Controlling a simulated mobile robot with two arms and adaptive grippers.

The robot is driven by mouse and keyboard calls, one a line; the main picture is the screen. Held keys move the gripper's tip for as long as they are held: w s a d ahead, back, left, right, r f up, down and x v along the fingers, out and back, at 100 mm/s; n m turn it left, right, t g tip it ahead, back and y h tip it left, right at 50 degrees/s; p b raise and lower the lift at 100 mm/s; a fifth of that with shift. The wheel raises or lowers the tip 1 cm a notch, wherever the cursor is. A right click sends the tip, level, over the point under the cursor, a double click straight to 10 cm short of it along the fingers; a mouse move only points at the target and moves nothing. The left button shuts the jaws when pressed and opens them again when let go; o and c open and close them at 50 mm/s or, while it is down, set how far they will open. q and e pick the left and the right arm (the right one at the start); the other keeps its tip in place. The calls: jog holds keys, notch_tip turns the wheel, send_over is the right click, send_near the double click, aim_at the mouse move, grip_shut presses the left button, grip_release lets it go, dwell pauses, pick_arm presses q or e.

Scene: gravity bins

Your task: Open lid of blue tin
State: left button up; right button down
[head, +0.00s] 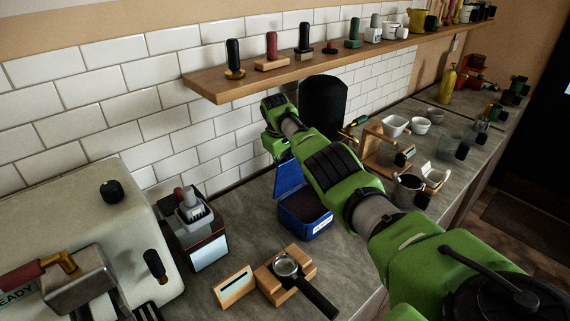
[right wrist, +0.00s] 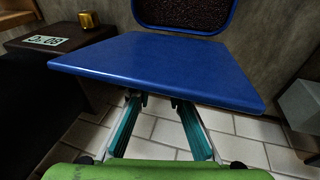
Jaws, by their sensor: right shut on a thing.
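The blue tin (head: 300,222) stands on the grey counter in the head view, right of the tamping stand. Its blue lid (head: 288,181) is raised steeply at the back of the tin, and the tin's dark inside shows. In the right wrist view the lid (right wrist: 155,68) fills the middle, with the tin's rim and dark grainy contents (right wrist: 185,14) beyond it. My right gripper (right wrist: 160,112) is shut on the lid's edge; its fingertips are partly hidden under the lid. In the head view my right arm hides much of that gripper. My left gripper is not in view.
A wooden stand (head: 268,279) with a portafilter (head: 290,267) is in front of the tin. A grinder-like black box (head: 193,235) stands left, beside a cream coffee machine (head: 70,215). A wooden shelf (head: 240,88) runs along the tiled wall. Cups (head: 394,125) stand farther right.

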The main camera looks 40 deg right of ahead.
jog(key=shift+s+f, duration=0.1)
jog(key=shift+f, duration=0.05)
jog(key=c, duration=1.9)
grip_release()
jog(key=v, duration=1.2)
jog(key=shift+w+d, duration=0.1)
jog(key=shift+w, duration=0.15)
